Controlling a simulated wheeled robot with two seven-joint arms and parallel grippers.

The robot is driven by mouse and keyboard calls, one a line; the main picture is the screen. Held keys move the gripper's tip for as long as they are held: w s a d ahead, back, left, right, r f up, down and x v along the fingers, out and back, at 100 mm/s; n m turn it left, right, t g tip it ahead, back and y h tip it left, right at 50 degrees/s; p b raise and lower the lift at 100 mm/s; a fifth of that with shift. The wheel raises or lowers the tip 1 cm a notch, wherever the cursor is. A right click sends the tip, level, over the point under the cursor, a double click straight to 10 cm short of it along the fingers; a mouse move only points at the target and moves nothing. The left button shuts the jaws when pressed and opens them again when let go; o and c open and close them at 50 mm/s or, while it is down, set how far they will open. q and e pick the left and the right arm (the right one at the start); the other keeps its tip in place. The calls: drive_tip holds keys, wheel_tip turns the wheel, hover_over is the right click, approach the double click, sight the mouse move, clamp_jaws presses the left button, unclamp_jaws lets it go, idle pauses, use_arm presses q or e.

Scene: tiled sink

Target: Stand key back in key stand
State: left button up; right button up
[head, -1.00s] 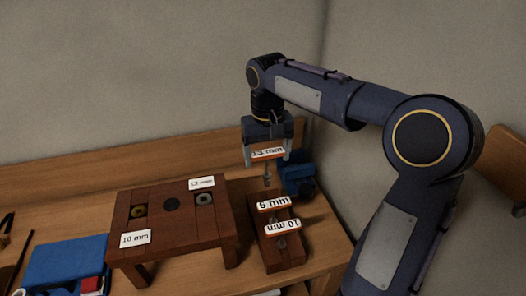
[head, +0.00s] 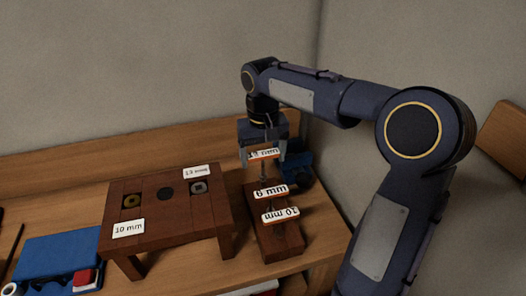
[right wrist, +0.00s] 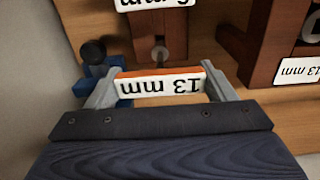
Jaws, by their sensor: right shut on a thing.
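My right gripper (head: 263,158) is shut on the handle of the 13 mm key (head: 264,154), a white label plate with orange edges. The shaft points down over the far end of the wooden key stand (head: 284,243); I cannot tell whether its tip has entered the stand. The 6 mm key (head: 271,192) and the 10 mm key (head: 281,215) stand nearer in the same stand. My left gripper is not in view.
A wooden bench block (head: 168,228) with round inserts and size labels stands left of the stand. A blue object (head: 297,165) sits close behind the stand's right side. A blue tray (head: 55,258) lies at the left. The wall is close behind.

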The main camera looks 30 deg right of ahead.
sight(263, 175)
drive_tip(key=shift+f, duration=0.75)
drive_tip(key=shift+p, duration=0.35)
idle(1.3)
drive_tip(key=shift+f+b, duration=1.55)
drive_tip(key=shift+f, duration=0.75)
drive_tip(key=o, duration=1.1)
drive_tip(key=shift+r, duration=0.1)
wheel_tip(263, 175, up, 8)
drive_tip(key=shift+f+p, duration=0.2)
drive_tip(key=shift+p, duration=0.15)
